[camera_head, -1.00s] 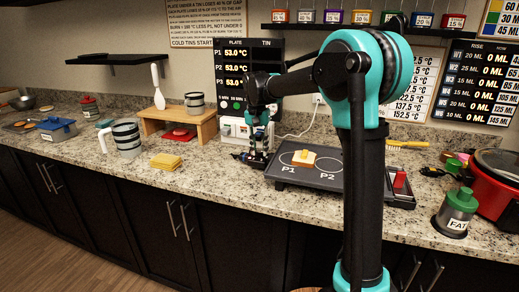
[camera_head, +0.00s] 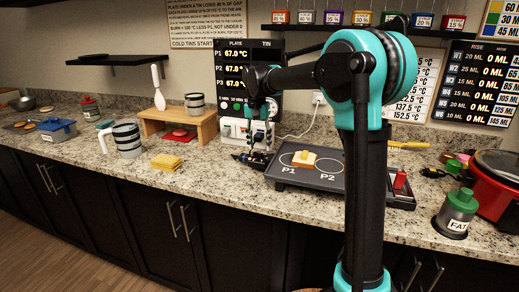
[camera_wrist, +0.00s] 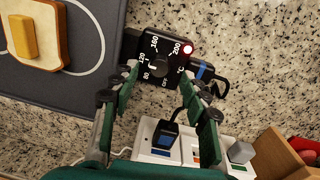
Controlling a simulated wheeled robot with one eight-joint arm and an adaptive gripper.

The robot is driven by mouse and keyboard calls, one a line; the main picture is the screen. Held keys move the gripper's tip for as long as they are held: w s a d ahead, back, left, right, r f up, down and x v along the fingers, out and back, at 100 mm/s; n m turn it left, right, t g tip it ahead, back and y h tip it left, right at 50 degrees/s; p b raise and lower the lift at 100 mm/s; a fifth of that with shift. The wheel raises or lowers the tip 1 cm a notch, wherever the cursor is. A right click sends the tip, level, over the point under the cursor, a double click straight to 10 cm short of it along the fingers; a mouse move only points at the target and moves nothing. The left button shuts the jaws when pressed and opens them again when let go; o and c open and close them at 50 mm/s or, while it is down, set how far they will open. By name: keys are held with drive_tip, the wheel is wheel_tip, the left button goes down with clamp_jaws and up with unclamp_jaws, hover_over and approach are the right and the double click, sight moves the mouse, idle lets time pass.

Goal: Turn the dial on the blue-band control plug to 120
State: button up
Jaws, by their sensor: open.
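The control plug (camera_wrist: 171,32) is a black block with a round dial (camera_wrist: 158,58), white numbers around it and a lit red lamp. A blue band (camera_wrist: 203,72) shows on the plug's right end in the wrist view. I cannot clearly tell which number the dial points to. My gripper (camera_wrist: 157,77) is open, with one green finger on each side of the dial's near edge; contact is unclear. In the head view my gripper (camera_head: 258,146) is low over the counter, left of the hot plate, and mostly hides the plug.
The hot plate (camera_head: 330,182), marked P1 and P2, carries bread with a yellow piece (camera_head: 305,156). A white socket strip (camera_wrist: 168,140) with plugs stands close by. The display (camera_head: 232,68) reads 67.0 °C on three lines. A wooden stand (camera_head: 178,119) is left.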

sight(258, 152)
wheel_tip(258, 152, up, 9)
drive_tip(key=shift+a+r, duration=0.2)
drive_tip(key=shift+a, duration=0.05)
idle(0.3)
